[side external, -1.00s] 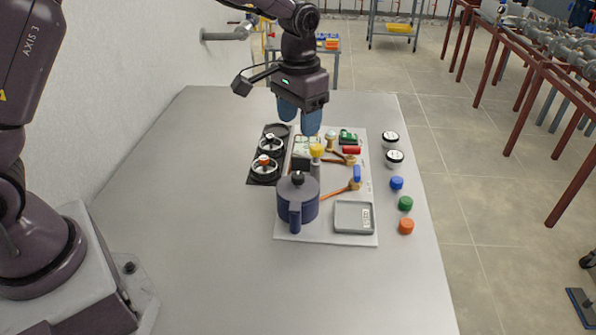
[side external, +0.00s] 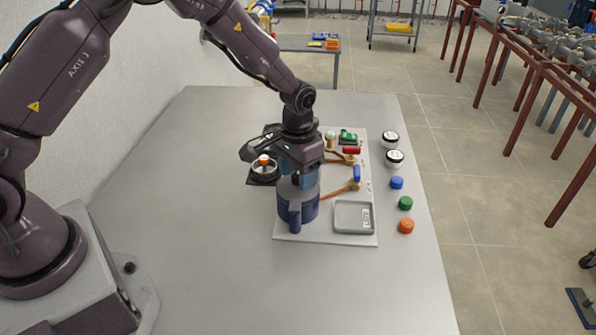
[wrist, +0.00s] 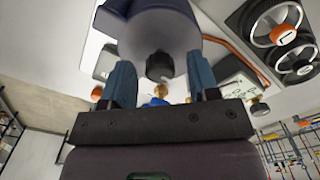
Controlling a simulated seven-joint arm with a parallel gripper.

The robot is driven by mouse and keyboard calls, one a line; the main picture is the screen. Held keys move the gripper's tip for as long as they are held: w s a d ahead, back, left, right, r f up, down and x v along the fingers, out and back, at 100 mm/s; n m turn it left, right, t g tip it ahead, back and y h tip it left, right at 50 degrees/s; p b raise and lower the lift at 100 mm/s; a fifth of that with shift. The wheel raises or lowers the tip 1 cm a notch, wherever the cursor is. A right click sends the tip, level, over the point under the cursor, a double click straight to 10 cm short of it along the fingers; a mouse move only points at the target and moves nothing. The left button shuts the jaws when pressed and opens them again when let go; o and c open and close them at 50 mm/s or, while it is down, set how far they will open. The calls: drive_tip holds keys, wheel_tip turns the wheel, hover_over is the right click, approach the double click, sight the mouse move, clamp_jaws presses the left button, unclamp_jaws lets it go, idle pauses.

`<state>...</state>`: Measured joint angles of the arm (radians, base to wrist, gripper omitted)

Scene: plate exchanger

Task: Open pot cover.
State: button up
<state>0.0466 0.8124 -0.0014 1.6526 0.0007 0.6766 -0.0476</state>
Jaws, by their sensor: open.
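The dark blue-grey pot (side external: 298,209) stands upright at the front left of the white board, its handle toward the camera. Its cover with a black knob (wrist: 160,66) is on the pot in the wrist view. My gripper (side external: 305,182) is directly above the pot, pointing down, and hides most of the cover in the side view. In the wrist view my gripper (wrist: 162,82) is open, with one blue finger on each side of the knob and a gap to it on both sides.
The white board (side external: 335,238) also carries a grey tray (side external: 354,217) and small valves to the right. Blue (side external: 397,183), green (side external: 405,203) and orange (side external: 406,227) caps lie at right. The table front is clear.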

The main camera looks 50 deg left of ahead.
clamp_jaws()
